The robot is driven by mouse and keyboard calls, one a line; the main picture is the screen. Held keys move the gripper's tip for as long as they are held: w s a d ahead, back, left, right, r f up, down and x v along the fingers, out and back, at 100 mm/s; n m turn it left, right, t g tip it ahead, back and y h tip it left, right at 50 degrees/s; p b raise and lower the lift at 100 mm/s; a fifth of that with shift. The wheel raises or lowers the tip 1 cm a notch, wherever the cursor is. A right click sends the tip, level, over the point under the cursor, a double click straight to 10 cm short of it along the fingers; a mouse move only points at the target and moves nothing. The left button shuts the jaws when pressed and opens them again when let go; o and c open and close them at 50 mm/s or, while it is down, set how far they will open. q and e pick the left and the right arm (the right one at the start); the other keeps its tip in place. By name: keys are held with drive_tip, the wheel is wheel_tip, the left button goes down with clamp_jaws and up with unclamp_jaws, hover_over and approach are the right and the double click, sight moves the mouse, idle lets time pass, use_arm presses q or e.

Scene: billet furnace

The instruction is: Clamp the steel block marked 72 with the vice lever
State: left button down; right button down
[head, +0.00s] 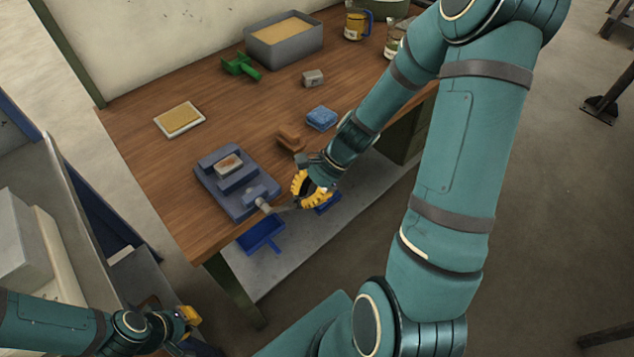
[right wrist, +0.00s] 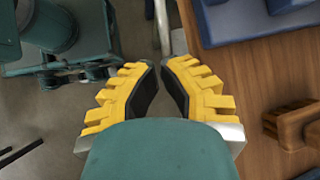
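The blue vice (head: 232,201) stands at the table's front left edge. A steel block (head: 228,164) with a brownish top sits between its jaws; any number is too small to read. The grey vice lever (head: 284,208) is at the vice's front end, and its bar shows in the right wrist view (right wrist: 162,28). My right gripper (head: 297,203) is at the lever's end. In the right wrist view its yellow fingers (right wrist: 158,64) nearly meet at the tips, around the bar's end. My left gripper (head: 191,316) is at the lower left, away from the vice; its fingers are unclear.
A second grey block (head: 313,78), a green tool (head: 241,67), a blue sponge (head: 321,118), a brown wooden piece (head: 291,138), a small tray (head: 180,119) and a grey bin (head: 284,42) stand on the table. Blue trays (head: 262,235) lie below its front edge.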

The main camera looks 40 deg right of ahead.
sight(298, 205)
drive_tip(key=shift+x, duration=1.2)
drive_tip(key=shift+b, duration=0.3)
drive_tip(key=shift+f+y+b, duration=0.25)
drive_tip(key=shift+y+b, duration=0.05)
drive_tip(key=shift+a+f, duration=0.15)
drive_tip(key=shift+f, duration=0.05)
drive_tip(key=a+f+m+y+b, duration=0.1)
drive_tip(key=a+f+y+b, duration=0.2)
drive_tip(key=y, duration=0.4)
drive_tip(key=shift+s+a+f+y, duration=0.25)
drive_tip(key=shift+a+f, duration=0.2)
drive_tip(key=shift+a, duration=0.65)
